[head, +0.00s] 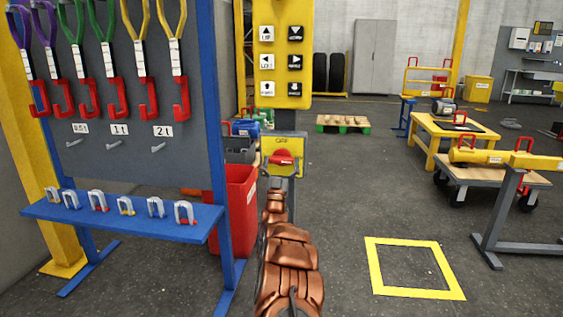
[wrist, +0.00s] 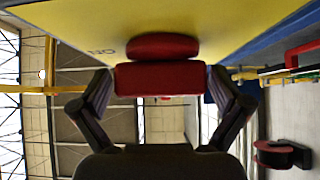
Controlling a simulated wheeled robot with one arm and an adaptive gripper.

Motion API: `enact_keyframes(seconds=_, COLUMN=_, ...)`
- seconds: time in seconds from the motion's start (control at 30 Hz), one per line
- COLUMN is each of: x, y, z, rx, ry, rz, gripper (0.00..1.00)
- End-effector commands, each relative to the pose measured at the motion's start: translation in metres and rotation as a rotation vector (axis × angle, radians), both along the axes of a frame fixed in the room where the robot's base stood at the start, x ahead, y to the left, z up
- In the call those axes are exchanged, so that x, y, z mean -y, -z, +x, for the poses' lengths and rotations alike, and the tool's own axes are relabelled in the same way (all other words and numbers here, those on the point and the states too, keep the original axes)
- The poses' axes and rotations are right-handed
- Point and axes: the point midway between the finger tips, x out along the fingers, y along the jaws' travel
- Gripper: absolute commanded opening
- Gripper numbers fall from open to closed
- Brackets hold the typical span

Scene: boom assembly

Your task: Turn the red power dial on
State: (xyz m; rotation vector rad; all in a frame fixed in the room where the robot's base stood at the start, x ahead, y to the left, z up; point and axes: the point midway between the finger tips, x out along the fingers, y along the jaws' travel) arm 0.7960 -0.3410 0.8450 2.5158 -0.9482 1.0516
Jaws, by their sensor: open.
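The red power dial (head: 284,158) sits on a yellow panel (head: 268,144) below the button box in the head view. An "OFF" label shows above it, and its handle looks roughly horizontal. In the wrist view the red dial (wrist: 160,78) is close and centred, on the yellow panel (wrist: 215,30). My gripper (wrist: 160,85) is open, with one finger on each side of the dial's handle. I cannot tell whether the fingers touch it. In the head view my copper-coloured arm reaches up to just below the dial, and the fingers are hard to make out.
A yellow button box (head: 282,92) hangs above the panel. A blue rack (head: 219,150) with slings, hooks and shackles stands to the left, with a red bin (head: 241,205) beside it. A yellow floor square (head: 415,294) and loaded trolley (head: 497,177) are at right. The floor between is clear.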

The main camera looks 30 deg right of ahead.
Motion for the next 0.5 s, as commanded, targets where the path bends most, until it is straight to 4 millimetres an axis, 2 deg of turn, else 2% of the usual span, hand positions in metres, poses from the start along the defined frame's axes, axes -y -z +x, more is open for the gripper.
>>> enact_keyframes(seconds=0.23, x=-0.002, y=0.005, z=-0.002, rx=-0.003, ry=-0.001, rz=0.001, gripper=1.0)
enact_keyframes(seconds=0.5, x=-0.015, y=0.024, z=-0.017, rx=-0.004, ry=-0.001, rz=0.003, gripper=1.0)
